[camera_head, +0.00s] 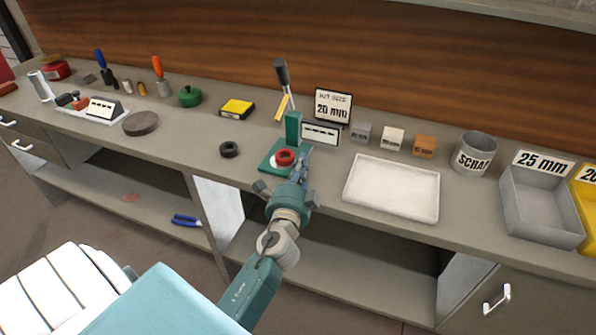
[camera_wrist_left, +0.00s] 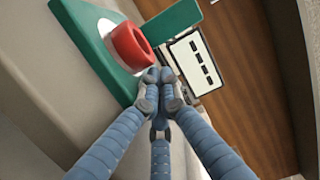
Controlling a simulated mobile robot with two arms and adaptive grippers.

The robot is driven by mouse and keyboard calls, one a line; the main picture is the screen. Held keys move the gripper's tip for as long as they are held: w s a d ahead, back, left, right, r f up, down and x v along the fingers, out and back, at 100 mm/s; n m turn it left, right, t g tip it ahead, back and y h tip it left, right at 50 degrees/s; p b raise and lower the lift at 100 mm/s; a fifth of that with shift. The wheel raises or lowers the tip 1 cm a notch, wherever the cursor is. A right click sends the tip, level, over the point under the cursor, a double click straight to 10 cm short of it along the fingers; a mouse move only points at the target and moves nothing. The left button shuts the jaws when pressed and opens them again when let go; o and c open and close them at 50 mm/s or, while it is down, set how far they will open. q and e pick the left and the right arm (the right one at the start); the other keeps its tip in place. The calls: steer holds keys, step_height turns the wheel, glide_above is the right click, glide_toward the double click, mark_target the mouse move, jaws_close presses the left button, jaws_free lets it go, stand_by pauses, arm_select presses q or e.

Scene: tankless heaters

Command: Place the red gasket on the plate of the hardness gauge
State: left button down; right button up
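The red gasket (camera_head: 285,157) is a thick ring at the white plate of the green hardness gauge (camera_head: 293,127). In the left wrist view the gasket (camera_wrist_left: 131,45) appears to rest on the white plate (camera_wrist_left: 103,27), over its right part. My left gripper (camera_head: 301,168) is right beside the gasket on its right side. In the left wrist view its blue-grey fingers (camera_wrist_left: 161,77) come together at the tips, next to the gasket's rim, with nothing seen between them. Whether a fingertip touches the rim is not clear. My right gripper is out of view.
A small display (camera_head: 320,132) stands right behind the gauge. A black ring (camera_head: 229,149) lies left of it. A white tray (camera_head: 391,188) is to the right, then small blocks, the scrap can (camera_head: 475,154) and a grey bin (camera_head: 541,206). The counter between black ring and gauge is clear.

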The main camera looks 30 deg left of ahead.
arm_select(q)
steer(key=shift+w+a, duration=0.3)
steer(key=shift+w, duration=0.3)
steer(key=shift+s+a, duration=0.65)
steer(key=shift+s, duration=0.05)
